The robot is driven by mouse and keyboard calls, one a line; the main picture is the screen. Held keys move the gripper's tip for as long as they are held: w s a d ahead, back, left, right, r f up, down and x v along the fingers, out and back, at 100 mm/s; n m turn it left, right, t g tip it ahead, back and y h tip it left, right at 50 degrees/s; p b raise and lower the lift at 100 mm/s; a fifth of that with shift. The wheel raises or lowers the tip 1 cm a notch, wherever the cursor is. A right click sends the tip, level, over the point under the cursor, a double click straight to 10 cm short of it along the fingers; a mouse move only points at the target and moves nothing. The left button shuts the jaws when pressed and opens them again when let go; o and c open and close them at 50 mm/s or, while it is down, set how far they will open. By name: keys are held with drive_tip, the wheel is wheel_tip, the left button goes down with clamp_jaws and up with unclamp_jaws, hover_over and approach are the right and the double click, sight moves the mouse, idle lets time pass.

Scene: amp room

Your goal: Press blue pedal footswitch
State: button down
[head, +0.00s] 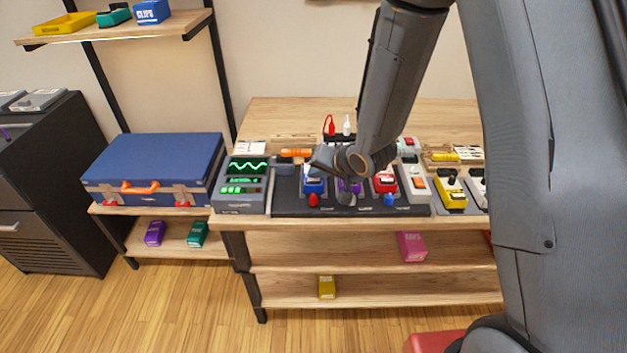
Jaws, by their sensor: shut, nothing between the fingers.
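The blue pedal (314,186) sits on a black pedalboard (285,205) on the wooden bench, at the left of a row of pedals. A red piece (313,200) lies at its front edge, and its upper part is partly hidden by my wrist. My gripper (345,197) is shut and empty, pointing down just right of the blue pedal. It is in front of a purple pedal (355,188), which it partly hides. I cannot tell whether the fingertips touch anything.
A red pedal (385,184) with a blue piece (389,200) at its front stands to the right. A unit with green displays (241,182) stands left of the board, and a yellow pedal (450,193) farther right.

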sight(316, 182)
drive_tip(key=shift+f, duration=0.45)
idle(0.7)
drive_tip(key=shift+r, duration=0.1)
drive_tip(key=shift+r+p, duration=0.7)
drive_tip(key=shift+r, duration=0.1)
drive_tip(key=shift+r, duration=0.1)
wheel_tip(316, 182, up, 5)
drive_tip(key=p, duration=0.4)
drive_tip(key=shift+p, duration=0.4)
idle(0.5)
